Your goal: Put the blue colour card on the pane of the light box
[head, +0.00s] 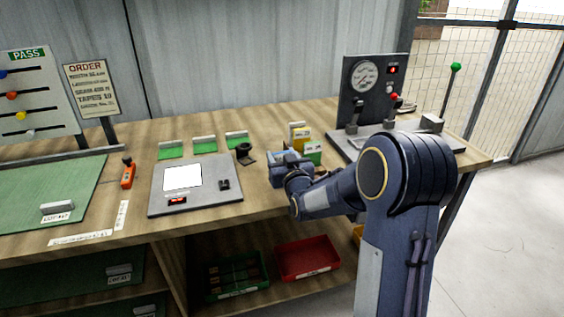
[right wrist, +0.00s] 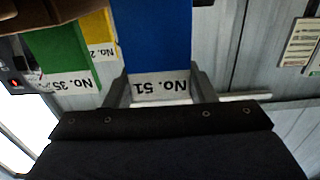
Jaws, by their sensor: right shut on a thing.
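The blue colour card (right wrist: 153,40) fills the upper middle of the right wrist view, with a white end strip marked No. 51. My right gripper (right wrist: 160,88) is shut on that strip, one finger at each side. In the head view my right gripper (head: 282,168) is over the bench, right of the light box (head: 222,172); the card is hard to tell from the gripper there. The light box is a flat grey unit with a bright, bare white pane (head: 183,177). My left gripper is not in view.
A green card (head: 313,155) and a yellow card (head: 301,138) stand close by my right gripper. Several green cards (head: 204,145) and a black round item (head: 244,152) are behind the light box. An orange pendant (head: 128,174) is left of it. A gauge stand (head: 365,85) is at right.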

